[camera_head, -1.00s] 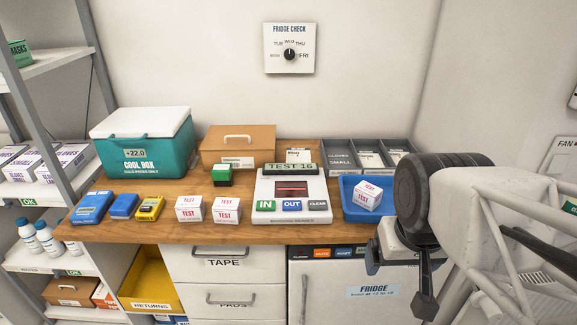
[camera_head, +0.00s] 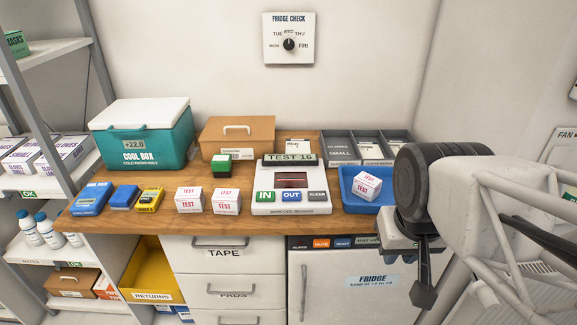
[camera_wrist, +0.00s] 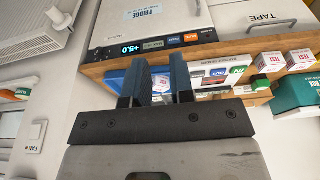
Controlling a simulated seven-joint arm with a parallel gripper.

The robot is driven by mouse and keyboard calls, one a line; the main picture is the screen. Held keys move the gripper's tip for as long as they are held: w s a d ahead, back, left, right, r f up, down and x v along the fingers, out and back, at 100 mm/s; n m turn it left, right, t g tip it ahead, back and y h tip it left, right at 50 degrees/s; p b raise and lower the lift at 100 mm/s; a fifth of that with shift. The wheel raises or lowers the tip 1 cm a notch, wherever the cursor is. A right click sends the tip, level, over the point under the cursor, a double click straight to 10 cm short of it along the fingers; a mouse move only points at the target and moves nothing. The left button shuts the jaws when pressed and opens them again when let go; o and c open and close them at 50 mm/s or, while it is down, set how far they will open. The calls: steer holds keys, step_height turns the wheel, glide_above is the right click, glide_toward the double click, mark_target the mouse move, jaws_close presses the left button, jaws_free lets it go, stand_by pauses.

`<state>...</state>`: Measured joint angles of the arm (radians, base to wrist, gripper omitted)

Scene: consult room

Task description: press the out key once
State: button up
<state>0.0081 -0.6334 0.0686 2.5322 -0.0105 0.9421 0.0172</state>
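The reader's display (camera_head: 289,160) reads TEST 16. The OUT key also shows small and upside down in the wrist view (camera_wrist: 219,75). My gripper (camera_head: 424,295) hangs to the right of the reader, in front of the counter edge and well apart from the key. In the wrist view my gripper (camera_wrist: 160,62) has its two fingers apart, with nothing visibly held between them.
A blue tray (camera_head: 350,203) with a TEST box (camera_head: 367,186) lies between the reader and my arm. Two TEST boxes (camera_head: 189,200) (camera_head: 227,201) stand left of the reader, and a green-and-black block (camera_head: 221,167) stands behind them. The fridge (camera_head: 345,290) is below the counter.

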jaws_close()
stand_by(1.1)
